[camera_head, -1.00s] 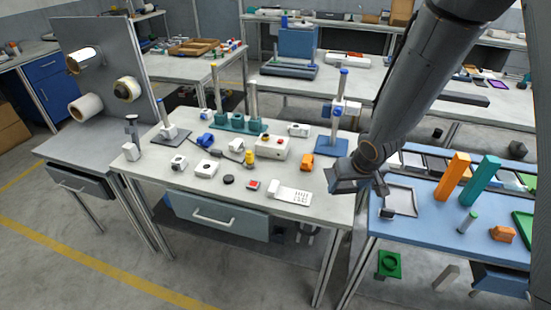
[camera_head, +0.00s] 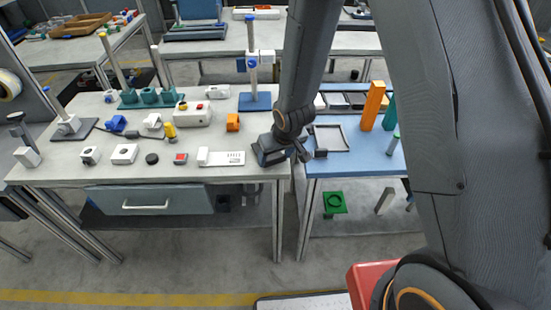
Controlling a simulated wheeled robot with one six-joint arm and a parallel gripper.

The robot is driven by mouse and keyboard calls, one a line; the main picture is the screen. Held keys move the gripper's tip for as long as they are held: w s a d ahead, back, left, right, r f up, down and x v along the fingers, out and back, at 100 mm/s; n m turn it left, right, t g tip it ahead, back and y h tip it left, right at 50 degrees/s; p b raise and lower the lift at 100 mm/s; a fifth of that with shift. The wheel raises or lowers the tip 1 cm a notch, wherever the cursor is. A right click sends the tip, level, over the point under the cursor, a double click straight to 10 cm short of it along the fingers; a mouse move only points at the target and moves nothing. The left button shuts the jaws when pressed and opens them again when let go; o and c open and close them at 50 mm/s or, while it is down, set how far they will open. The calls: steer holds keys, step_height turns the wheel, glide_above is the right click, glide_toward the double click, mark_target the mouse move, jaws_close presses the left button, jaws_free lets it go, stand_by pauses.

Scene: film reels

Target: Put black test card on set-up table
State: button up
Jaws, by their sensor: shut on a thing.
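My gripper (camera_head: 275,152) is shut and hangs at the right front corner of the white-topped table (camera_head: 225,138), beside the gap before the blue-topped table (camera_head: 365,165). A dark piece at its jaws looks like the black test card, but it blends with the dark fingers and its outline is unclear. I cannot tell whether it touches the tabletop. Which table is the set-up table is not marked in view.
A white keypad-like device (camera_head: 222,157) lies just left of my gripper. A dark block (camera_head: 320,153) and a grey-framed tray (camera_head: 330,138) lie to its right. An orange block (camera_head: 372,105) and a blue-based stand (camera_head: 255,100) rise farther back. A drawer (camera_head: 150,199) hangs below.

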steer(key=shift+f, duration=0.4)
steer(key=shift+f, duration=0.2)
steer(key=o, duration=1.1)
steer(key=shift+r, duration=0.1)
